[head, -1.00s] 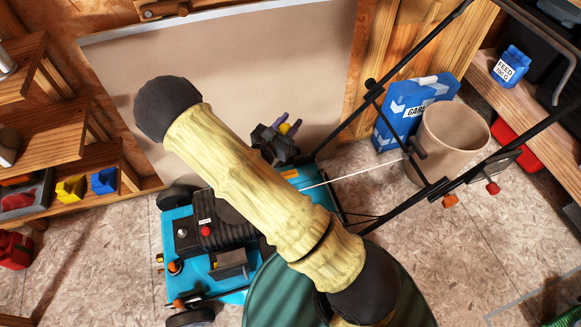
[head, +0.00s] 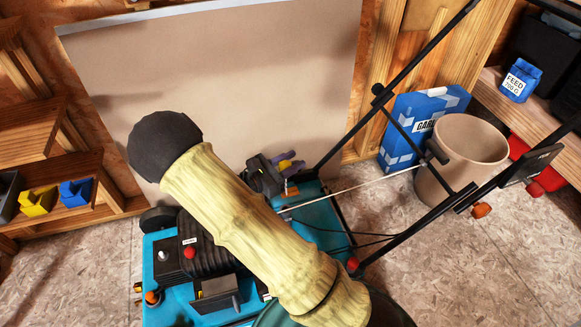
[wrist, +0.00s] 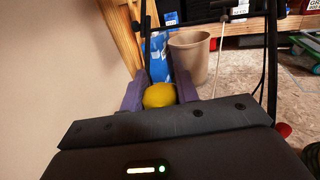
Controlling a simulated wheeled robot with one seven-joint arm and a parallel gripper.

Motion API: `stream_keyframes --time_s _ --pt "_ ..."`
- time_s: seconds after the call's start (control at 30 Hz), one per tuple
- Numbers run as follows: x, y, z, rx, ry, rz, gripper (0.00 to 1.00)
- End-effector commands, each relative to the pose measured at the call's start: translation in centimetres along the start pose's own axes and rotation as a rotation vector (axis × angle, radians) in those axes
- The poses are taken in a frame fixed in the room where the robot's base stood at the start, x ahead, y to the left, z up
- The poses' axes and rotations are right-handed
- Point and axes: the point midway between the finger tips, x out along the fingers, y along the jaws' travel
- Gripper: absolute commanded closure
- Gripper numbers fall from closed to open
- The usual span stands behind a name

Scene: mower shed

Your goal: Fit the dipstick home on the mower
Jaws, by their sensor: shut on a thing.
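The blue mower (head: 215,300) stands on the floor, partly hidden behind my arm in the head view. Its black engine cover carries a red knob (head: 190,253). My gripper (head: 286,163) is above the rear part of the mower, near the leaning panel. It is shut on the yellow round head of the dipstick (wrist: 159,96), seen between the purple fingers in the wrist view. The dipstick's rod is not visible, and the hole it belongs in cannot be made out.
The mower's black handlebar (head: 410,145) rises to the right, with a pale cord (head: 355,182) running to it. A beige bin (head: 468,150) and a blue box (head: 410,125) stand behind it. A large beige panel (head: 220,70) leans at the back. Shelves with bins (head: 75,192) are at left.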

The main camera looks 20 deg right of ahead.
Motion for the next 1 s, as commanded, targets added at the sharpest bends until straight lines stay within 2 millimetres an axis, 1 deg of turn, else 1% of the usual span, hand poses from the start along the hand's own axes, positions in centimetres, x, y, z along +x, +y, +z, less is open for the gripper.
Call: stream_keyframes --time_s 0.47,0.6,1.0 --pt "-0.2 0.1 0.3 0.001 0.009 0.004 0.92" --pt "-0.2 0.1 -1.2 0.001 0.009 0.004 0.92" --pt "-0.3 0.1 -4.4 0.001 0.010 0.005 0.92"
